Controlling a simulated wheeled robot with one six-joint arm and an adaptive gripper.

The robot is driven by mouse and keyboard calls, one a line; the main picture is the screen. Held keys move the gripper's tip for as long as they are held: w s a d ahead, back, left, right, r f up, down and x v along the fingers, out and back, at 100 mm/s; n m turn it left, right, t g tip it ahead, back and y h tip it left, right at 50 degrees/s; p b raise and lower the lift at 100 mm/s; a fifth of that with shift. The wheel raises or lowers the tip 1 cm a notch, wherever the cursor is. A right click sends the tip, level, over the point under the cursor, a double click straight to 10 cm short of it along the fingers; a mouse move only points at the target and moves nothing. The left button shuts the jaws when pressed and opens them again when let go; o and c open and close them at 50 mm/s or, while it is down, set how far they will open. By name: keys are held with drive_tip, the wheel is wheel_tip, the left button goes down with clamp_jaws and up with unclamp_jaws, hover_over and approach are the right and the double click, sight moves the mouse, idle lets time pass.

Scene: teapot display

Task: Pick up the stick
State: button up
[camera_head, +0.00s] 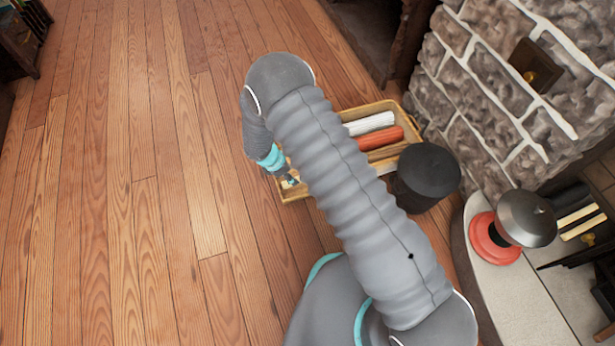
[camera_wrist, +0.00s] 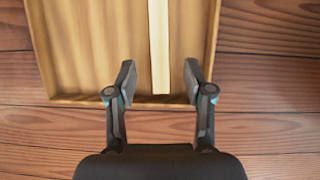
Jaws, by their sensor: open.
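A pale, straight stick (camera_wrist: 159,45) lies lengthwise in a shallow wooden tray (camera_wrist: 95,45) in the wrist view, its near end close to the tray's near rim. My gripper (camera_wrist: 160,78) is open, with one finger on each side of the stick's near end and a gap on both sides. In the head view my gripper (camera_head: 287,178) is over the lower left end of the tray (camera_head: 297,196). My arm covers much of the tray there, so the stick cannot be made out clearly.
A white roll (camera_head: 370,124) and a red-orange roll (camera_head: 381,138) lie in the tray's far part. A black round container (camera_head: 426,178) stands right of the tray. A stone wall (camera_head: 470,90) rises beyond. The wooden floor (camera_head: 130,200) at left is clear.

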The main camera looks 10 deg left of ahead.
drive_tip(key=x, duration=0.4)
drive_tip(key=shift+w+d+f+b, duration=0.2)
drive_tip(key=shift+f+b, duration=0.1)
drive_tip(key=shift+b, duration=0.1)
clamp_jaws()
drive_tip(key=shift+r, duration=0.1)
